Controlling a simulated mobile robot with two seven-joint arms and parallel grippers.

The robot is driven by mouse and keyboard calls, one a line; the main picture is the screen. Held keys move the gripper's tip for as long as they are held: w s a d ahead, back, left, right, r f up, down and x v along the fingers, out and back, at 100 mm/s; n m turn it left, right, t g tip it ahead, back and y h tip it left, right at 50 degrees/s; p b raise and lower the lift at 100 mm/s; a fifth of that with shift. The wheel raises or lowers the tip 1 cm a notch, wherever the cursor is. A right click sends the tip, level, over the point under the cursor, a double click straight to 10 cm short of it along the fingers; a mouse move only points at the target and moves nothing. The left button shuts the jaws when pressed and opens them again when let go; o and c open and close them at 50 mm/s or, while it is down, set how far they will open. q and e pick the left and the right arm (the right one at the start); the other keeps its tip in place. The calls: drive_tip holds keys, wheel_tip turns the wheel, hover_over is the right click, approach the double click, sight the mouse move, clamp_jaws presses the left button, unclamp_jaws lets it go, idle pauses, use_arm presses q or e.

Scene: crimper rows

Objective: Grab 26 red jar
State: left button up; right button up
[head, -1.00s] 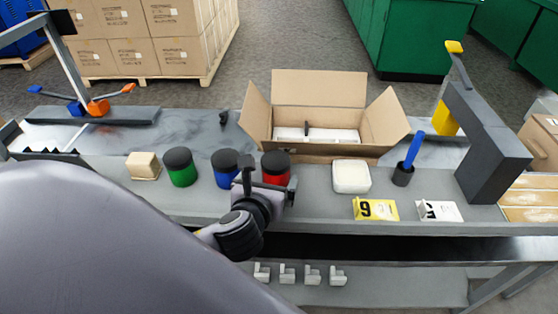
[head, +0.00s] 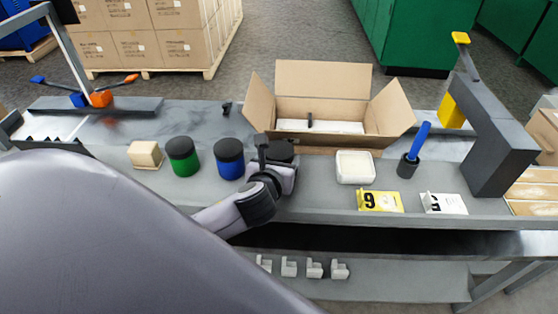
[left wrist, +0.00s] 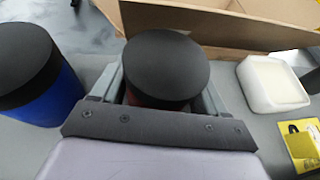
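The red jar has a black lid (head: 281,148) and stands on the grey bench, mostly hidden behind my left gripper (head: 276,160) in the head view. In the left wrist view its black lid (left wrist: 166,66) fills the middle, with a sliver of dark red below. My left gripper has one finger on each side of the jar, low beside its body. The fingers look spread, with a small gap at the sides, so it appears open around the jar. My right gripper is out of view.
A blue jar (head: 229,160) stands close left of my left gripper, then a green jar (head: 183,158) and a beige block (head: 145,155). An open cardboard box (head: 322,90) is just behind.

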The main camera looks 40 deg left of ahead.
use_arm(q)
drive_tip(key=shift+r, duration=0.1)
drive_tip(key=c, duration=0.8)
drive_tip(key=shift+r, duration=0.15)
